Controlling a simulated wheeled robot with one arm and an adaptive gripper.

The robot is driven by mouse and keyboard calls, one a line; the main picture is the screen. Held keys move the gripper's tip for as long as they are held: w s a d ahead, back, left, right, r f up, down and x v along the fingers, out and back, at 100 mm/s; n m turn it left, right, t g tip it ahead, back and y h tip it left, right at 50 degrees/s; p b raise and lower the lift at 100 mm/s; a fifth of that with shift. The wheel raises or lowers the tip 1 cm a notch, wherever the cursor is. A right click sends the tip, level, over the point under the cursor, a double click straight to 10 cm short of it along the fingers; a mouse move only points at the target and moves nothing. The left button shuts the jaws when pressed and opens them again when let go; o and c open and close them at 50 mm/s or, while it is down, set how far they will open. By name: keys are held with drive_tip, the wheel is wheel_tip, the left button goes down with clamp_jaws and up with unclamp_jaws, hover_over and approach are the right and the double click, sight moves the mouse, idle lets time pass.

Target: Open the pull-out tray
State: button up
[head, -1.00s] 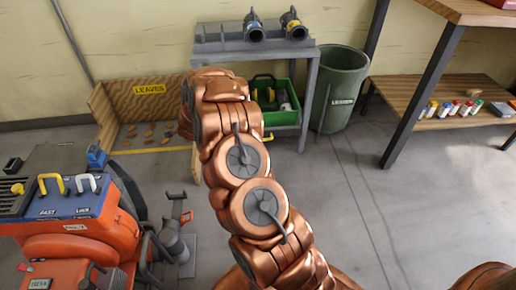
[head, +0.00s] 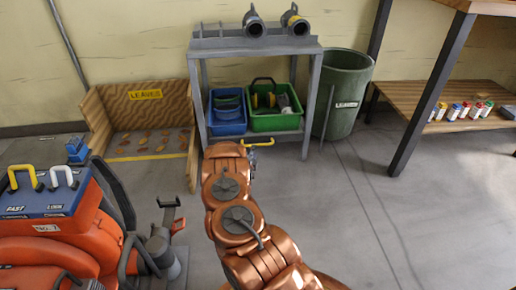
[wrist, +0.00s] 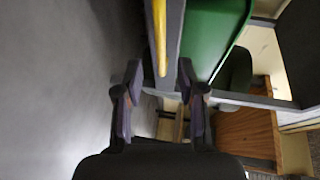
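The pull-out tray (head: 275,134) appears to be the low grey shelf of the grey rack, holding a blue bin (head: 228,113) and a green bin (head: 274,121). A yellow bar handle (head: 262,142) shows at its front. In the wrist view the yellow handle (wrist: 159,38) runs down from the top edge alongside the grey tray edge (wrist: 174,45), with the green bin (wrist: 212,38) to the right. My gripper (wrist: 160,72) is open, and the handle's lower end shows between its fingertips; I see no grip on it. In the head view my arm mostly hides the gripper.
A green barrel (head: 342,95) stands right of the rack, and a wooden leaves box (head: 180,105) stands left. An orange machine (head: 60,240) is at lower left. A wooden table (head: 440,70) with a low shelf is at right. Floor between is clear.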

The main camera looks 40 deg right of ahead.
sight(258, 145)
drive_tip(key=shift+b+x, duration=1.5)
drive_tip(key=shift+x, duration=2.3)
drive_tip(key=shift+a, duration=0.1)
clamp_jaws()
